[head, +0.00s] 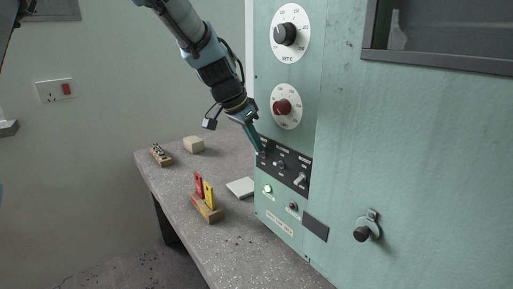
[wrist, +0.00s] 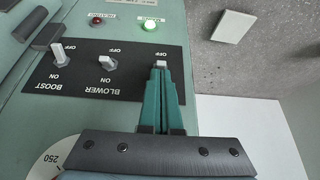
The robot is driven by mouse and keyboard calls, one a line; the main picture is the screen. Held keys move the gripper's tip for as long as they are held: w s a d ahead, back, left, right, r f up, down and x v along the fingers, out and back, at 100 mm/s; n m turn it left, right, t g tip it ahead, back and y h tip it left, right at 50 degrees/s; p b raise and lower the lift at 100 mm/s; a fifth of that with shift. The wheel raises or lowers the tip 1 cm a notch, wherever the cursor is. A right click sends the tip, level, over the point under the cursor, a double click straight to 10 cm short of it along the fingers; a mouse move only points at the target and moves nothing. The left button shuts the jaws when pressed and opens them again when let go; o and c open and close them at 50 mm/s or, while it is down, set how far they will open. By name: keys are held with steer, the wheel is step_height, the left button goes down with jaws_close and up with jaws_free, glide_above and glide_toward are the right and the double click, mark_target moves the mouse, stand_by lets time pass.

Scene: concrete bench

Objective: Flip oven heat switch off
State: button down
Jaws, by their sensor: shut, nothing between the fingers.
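The black switch panel (head: 296,177) is on the front of the pale green oven. In the wrist view the panel (wrist: 35,75) appears upside down, with OFF labels above and ON below. My gripper (head: 261,150) is shut and empty, its teal fingers over the heat switch position at the panel's left end. In the wrist view the gripper (wrist: 162,75) covers most of that switch. Only the pale tip of the heat switch (wrist: 161,64) shows at the fingertips, near its OFF label; contact cannot be told.
The blower switch (wrist: 107,63) and boost switch (wrist: 60,54) are beside my fingers. Above the panel are a red knob (head: 282,107) and a black knob (head: 285,34). A wooden block with red and yellow handles (head: 207,213) and a white tile (head: 241,187) are on the bench.

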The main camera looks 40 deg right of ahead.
steer(key=shift+a+f+h+b, duration=0.3)
steer(key=shift+h+b, duration=0.2)
steer(key=shift+b, duration=2.3)
steer(key=h+b, duration=0.1)
steer(key=b, duration=0.3)
steer(key=f+b, duration=0.1)
steer(key=b, duration=0.4)
steer(key=shift+a+f+h, duration=0.2)
steer(key=shift+a+h, duration=0.05)
steer(key=shift+h, duration=0.15)
steer(key=h+b, duration=0.1)
steer(key=b, duration=0.9)
steer(key=shift+a+f+h, duration=0.25)
steer(key=shift+f+h, duration=0.1)
steer(key=shift+h, duration=0.05)
steer(key=shift+r+p, duration=0.65)
steer(key=shift+r, duration=0.1)
steer(key=shift+r+p, duration=0.3)
steer(key=shift+r, duration=0.4)
